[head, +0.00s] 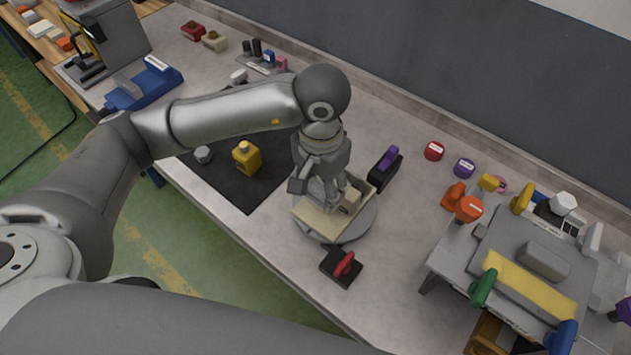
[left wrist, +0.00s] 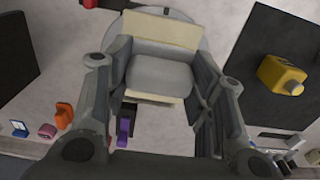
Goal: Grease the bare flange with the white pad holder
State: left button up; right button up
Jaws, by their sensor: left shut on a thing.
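The turntable (head: 352,232) is a grey disc at the middle of the table, and its rim shows in the left wrist view (left wrist: 196,17). A cream rail piece (head: 314,221) lies on it; its pale flanges show above and below the held block in the left wrist view (left wrist: 160,30). My left gripper (head: 327,198) is low over the rail piece. It is shut on a pale grey-white block (left wrist: 160,75), which looks like the white pad holder. The fingers hide its sides. I cannot tell whether its underside touches the rail. My right gripper is not in view.
A purple-handled holder (head: 388,160) and a red-handled holder (head: 345,264) stand in black docks beside the turntable. A yellow bottle (head: 247,158) stands on a black mat (head: 245,190) to the left. A raised stand (head: 470,245) with coloured handles fills the right.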

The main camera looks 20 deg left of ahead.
pick_arm(q)
jog(key=shift+a+f, duration=0.2)
jog(key=shift+f, duration=0.35)
notch_tip(320, 180, down, 3)
jog(key=shift+r+b, duration=0.2)
jog(key=shift+b, duration=0.15)
notch_tip(320, 180, down, 3)
jog(key=b, duration=0.4)
jog(key=shift+f, duration=0.15)
jog(key=shift+f+b, duration=0.25)
jog(key=shift+b, duration=0.35)
jog(key=shift+d, duration=0.1)
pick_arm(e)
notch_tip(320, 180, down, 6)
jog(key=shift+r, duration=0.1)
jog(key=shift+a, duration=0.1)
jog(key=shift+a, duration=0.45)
pick_arm(q)
jog(key=shift+f+b, duration=0.2)
jog(key=shift+b, duration=0.1)
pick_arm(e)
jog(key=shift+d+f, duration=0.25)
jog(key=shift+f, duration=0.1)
pick_arm(q)
jog(key=shift+f, duration=0.15)
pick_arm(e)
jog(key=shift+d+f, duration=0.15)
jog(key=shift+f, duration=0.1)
